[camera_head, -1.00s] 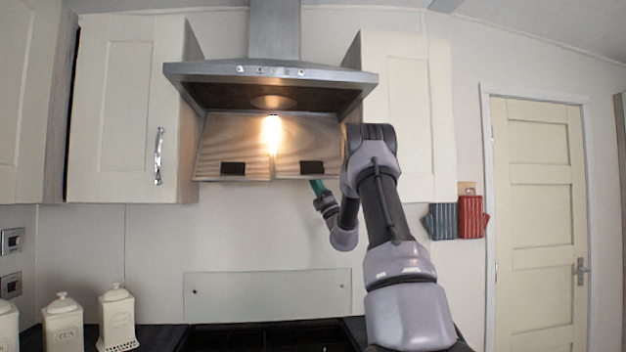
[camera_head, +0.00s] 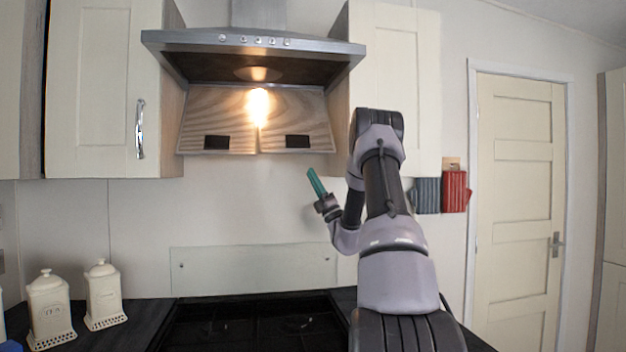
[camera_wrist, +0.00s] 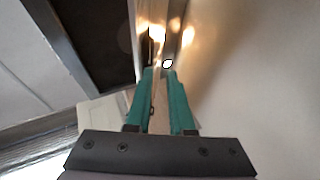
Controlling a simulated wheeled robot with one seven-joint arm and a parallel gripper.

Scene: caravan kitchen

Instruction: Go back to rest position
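My gripper (camera_head: 315,183) has teal fingers and is raised in front of the back wall, below the right part of the extractor hood. Its fingers point up and to the left in the head view. In the wrist view, the two teal fingers (camera_wrist: 161,85) stand side by side with a narrow gap between them. Nothing is held in the gap.
The extractor hood (camera_head: 252,42) and its lit wooden panels (camera_head: 215,120) are above my gripper. A black hob (camera_head: 245,325) lies below. Cream canisters (camera_head: 104,292) stand at left. Red (camera_head: 454,192) and blue (camera_head: 427,195) textiles hang beside the door (camera_head: 515,180).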

